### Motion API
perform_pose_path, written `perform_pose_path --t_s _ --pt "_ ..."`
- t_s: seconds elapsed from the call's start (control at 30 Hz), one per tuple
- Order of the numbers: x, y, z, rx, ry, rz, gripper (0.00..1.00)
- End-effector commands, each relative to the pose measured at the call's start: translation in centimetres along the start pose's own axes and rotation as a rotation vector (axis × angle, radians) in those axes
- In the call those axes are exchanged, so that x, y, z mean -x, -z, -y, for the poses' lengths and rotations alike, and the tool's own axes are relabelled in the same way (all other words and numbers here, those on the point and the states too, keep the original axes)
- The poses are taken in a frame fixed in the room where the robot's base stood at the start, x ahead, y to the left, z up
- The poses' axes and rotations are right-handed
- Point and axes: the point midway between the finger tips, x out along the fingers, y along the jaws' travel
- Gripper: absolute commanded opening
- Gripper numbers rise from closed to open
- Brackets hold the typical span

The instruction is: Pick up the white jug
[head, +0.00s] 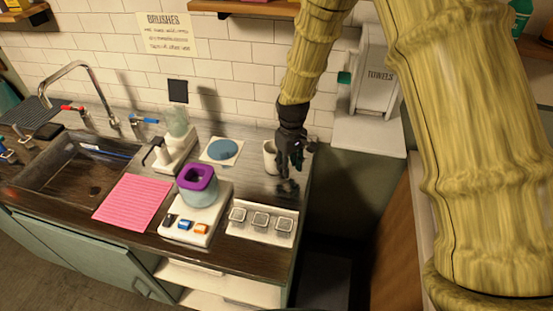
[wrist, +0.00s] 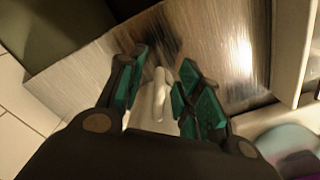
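The white jug (head: 269,156) stands upright at the right end of the counter, near the back wall. My gripper (head: 288,168) is pointed down at the jug's right side and hides part of it. In the wrist view my gripper (wrist: 160,88) is open, its green-padded fingers apart. White parts of the jug (wrist: 152,112), with a narrow upright piece that looks like its handle, show between the fingers. I cannot tell whether either finger touches it.
The counter's right edge is close. A towel dispenser (head: 375,75) hangs right.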

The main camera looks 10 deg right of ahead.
Motion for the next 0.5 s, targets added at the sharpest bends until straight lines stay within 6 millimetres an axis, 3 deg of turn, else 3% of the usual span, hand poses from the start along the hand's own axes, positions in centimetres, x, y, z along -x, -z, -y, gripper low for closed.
perform_pose_path --t_s 0.27,0.43,0.5 --pt "-0.17 -0.01 0.00 0.000 0.000 0.000 0.33" --pt "-0.15 -0.02 0.00 0.000 0.000 0.000 0.02" --pt "-0.15 -0.02 -0.01 0.000 0.000 0.000 0.00"
